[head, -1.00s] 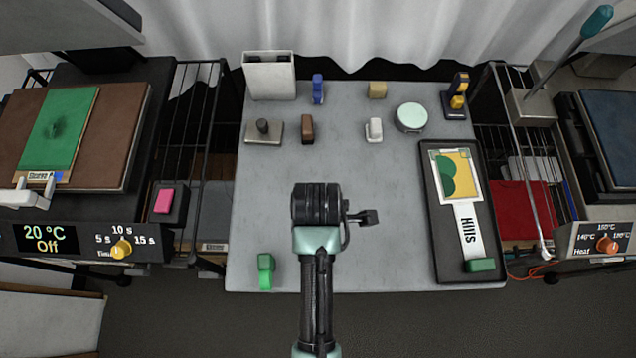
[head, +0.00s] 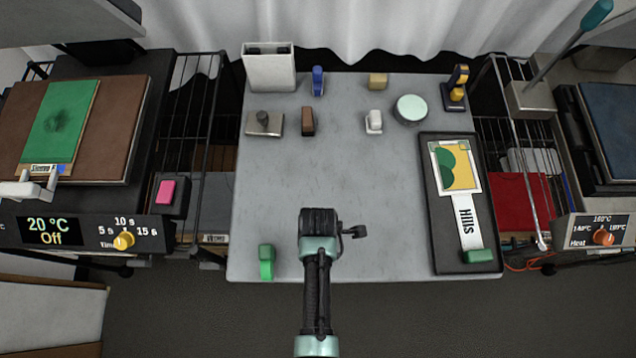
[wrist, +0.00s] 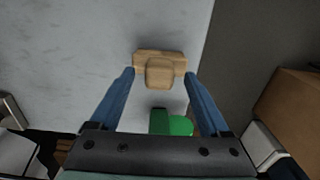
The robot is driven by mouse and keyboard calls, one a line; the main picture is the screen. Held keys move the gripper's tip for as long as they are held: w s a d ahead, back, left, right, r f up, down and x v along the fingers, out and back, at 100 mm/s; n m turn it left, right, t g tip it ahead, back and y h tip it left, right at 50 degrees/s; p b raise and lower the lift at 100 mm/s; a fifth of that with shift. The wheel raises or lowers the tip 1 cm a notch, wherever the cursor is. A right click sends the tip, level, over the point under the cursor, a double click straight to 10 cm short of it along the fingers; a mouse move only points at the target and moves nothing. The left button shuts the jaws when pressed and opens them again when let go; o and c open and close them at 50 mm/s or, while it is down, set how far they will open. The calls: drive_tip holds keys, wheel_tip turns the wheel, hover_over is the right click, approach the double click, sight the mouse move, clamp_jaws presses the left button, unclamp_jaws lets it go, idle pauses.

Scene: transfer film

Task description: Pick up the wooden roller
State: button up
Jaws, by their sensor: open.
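The wooden roller (wrist: 160,68) is a pale tan piece with a crosspiece and a squarer block in front of it. In the wrist view it lies on the grey table, between and just past the fingertips. My gripper (wrist: 159,76) is open, with one blue finger on each side and nothing held. Contact with the roller cannot be told. In the head view my gripper (head: 320,220) is over the front middle of the table, its fingertips hidden. I do not see the roller there; my arm seems to cover it.
A green handled piece (head: 266,262) stands left of my arm near the front edge of the table (head: 350,170); it also shows in the wrist view (wrist: 172,123). A black tray (head: 440,240) lies on the right. Several small blocks and tools stand at the back. The table's middle is clear.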

drive_tip(key=shift+f, duration=0.65)
drive_tip(key=shift+c, duration=0.3)
clamp_jaws()
